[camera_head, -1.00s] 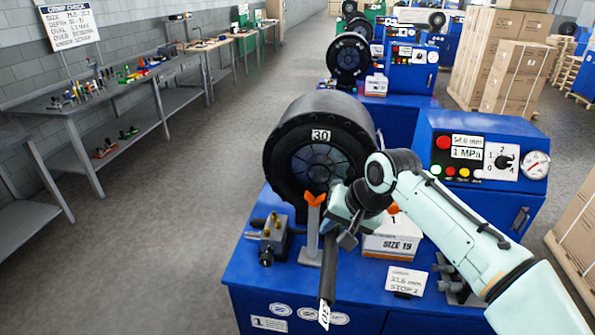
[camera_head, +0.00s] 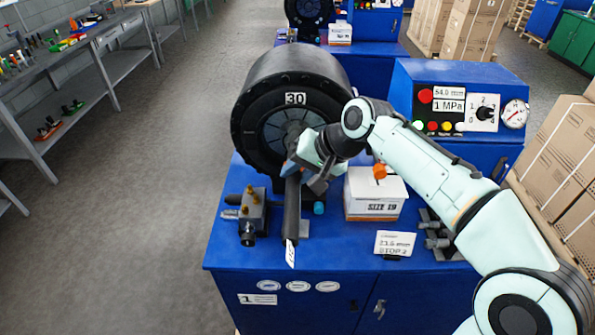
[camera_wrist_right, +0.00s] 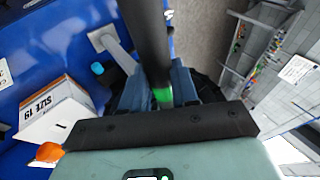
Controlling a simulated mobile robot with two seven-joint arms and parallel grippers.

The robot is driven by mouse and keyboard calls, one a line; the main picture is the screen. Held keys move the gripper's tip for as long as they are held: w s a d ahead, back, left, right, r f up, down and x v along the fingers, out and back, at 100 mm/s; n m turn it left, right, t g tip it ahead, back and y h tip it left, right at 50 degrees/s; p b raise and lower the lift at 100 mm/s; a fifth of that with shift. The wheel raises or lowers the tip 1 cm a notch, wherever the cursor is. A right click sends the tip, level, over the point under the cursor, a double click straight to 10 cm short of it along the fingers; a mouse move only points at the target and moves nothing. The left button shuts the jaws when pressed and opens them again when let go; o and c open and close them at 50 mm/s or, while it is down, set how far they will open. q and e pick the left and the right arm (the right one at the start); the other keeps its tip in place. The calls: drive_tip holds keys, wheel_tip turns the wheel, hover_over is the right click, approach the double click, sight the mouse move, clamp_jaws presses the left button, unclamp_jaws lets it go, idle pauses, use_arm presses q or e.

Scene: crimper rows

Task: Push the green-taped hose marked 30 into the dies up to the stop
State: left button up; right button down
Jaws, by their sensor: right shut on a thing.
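The black hose (camera_head: 292,212) is in my right gripper (camera_head: 308,165), in front of the crimper's round die head (camera_head: 262,120), which bears the number 30. Its free end hangs toward the viewer with a white tag (camera_head: 290,253); I cannot read the tag. In the right wrist view the hose (camera_wrist_right: 148,38) runs between the fingers (camera_wrist_right: 160,88), and green tape (camera_wrist_right: 162,95) shows at the grip. My right gripper is shut on the hose. The dies (camera_head: 285,130) are partly covered by my gripper; how deep the hose end sits is hidden. My left gripper is not in view.
A white SIZE 19 box (camera_head: 374,205) stands right of the hose. A metal valve block (camera_head: 253,215) stands left of it. A label card (camera_head: 394,243) is at the front. The control panel (camera_head: 460,110) stands behind my arm. The aisle floor (camera_head: 130,215) is clear.

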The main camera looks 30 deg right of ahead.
drive_tip(key=shift+w+d+f+b, duration=0.15)
drive_tip(key=shift+f+b, duration=0.15)
drive_tip(key=shift+f, duration=0.4)
drive_tip(key=shift+w+d+f+b, duration=0.15)
drive_tip(key=shift+f+b, duration=0.15)
drive_tip(key=shift+f, duration=0.4)
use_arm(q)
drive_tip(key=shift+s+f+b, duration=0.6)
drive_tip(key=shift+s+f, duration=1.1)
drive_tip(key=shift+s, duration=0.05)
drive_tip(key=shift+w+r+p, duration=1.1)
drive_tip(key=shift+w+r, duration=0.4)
use_arm(e)
drive_tip(key=w+d+f, duration=0.3)
drive_tip(key=w, duration=0.2)
drive_tip(key=shift+w, duration=0.15)
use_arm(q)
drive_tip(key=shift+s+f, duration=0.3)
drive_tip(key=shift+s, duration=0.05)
use_arm(e)
drive_tip(key=shift+f, duration=0.45)
unclamp_jaws()
drive_tip(key=shift+f, duration=0.15)
